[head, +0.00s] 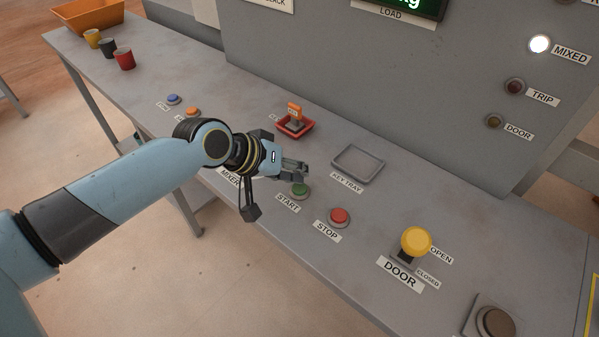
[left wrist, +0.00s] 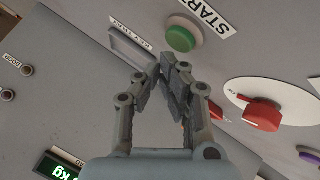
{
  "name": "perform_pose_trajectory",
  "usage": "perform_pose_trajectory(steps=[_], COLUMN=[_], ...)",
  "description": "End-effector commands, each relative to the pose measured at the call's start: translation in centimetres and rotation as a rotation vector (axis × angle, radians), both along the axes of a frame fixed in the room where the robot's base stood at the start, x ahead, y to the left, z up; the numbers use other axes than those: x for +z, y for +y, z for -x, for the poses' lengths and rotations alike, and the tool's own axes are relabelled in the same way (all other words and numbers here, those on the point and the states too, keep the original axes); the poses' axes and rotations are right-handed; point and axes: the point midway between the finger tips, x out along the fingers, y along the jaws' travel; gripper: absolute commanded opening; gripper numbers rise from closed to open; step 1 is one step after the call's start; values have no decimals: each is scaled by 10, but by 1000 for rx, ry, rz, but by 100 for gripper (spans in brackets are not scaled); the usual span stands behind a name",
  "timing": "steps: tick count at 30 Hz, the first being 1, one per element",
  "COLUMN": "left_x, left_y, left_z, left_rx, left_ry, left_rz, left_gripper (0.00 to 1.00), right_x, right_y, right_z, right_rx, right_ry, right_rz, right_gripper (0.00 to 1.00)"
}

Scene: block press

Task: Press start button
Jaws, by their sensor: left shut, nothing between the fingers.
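The green start button (head: 300,190) sits on the grey console behind a white START label (head: 288,203). In the left wrist view the green button (left wrist: 181,38) is just beyond my fingertips, with the START label (left wrist: 205,14) beside it. My left gripper (head: 301,171) is shut and empty. In the head view its fingertips are close above and behind the button; a small gap seems to lie between them. In the left wrist view the shut fingers (left wrist: 170,68) show apart from the button. My right gripper is not in view.
The red stop button (head: 339,216) is to the right of start. An empty key tray (head: 358,165) lies behind it. A red knob (left wrist: 262,113) on a white plate is near my fingers. A yellow door knob (head: 416,242) stands farther right. The MIXED lamp (head: 540,44) is lit.

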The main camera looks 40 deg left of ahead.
Motion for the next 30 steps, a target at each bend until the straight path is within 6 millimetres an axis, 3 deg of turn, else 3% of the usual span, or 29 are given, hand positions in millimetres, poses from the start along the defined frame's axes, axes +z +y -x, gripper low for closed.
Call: perform_pose_trajectory(steps=[30], left_x=[-13], left_y=[0], left_z=[0], left_rx=[1], left_ry=[0], left_rz=[1], left_gripper=[0], right_x=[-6], right_y=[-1], right_z=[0], right_rx=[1], right_ry=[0], right_rz=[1], right_gripper=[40])
